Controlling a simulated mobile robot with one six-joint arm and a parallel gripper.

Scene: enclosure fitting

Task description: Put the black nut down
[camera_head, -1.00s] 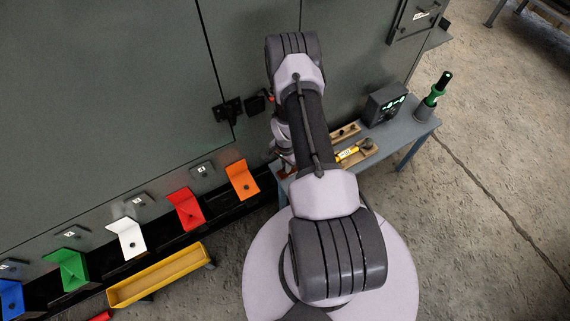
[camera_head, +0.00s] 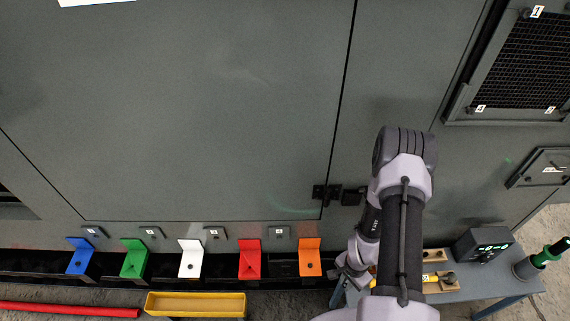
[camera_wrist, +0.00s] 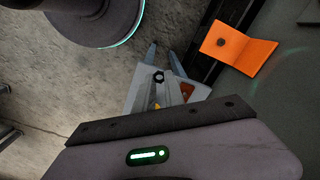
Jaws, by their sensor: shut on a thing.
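In the wrist view a small black nut (camera_wrist: 158,76) shows at the tips of my gripper (camera_wrist: 160,80), which is shut on it. In the head view my gripper (camera_head: 349,270) is partly hidden by my arm, beside the left end of the small grey-blue table (camera_head: 485,284) and right of the orange bracket (camera_head: 310,262). The nut cannot be made out in the head view.
Blue, green, white and red brackets (camera_head: 250,262) line the cabinet's lower edge. A yellow tray (camera_head: 195,305) and a red bar (camera_head: 68,309) lie in front.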

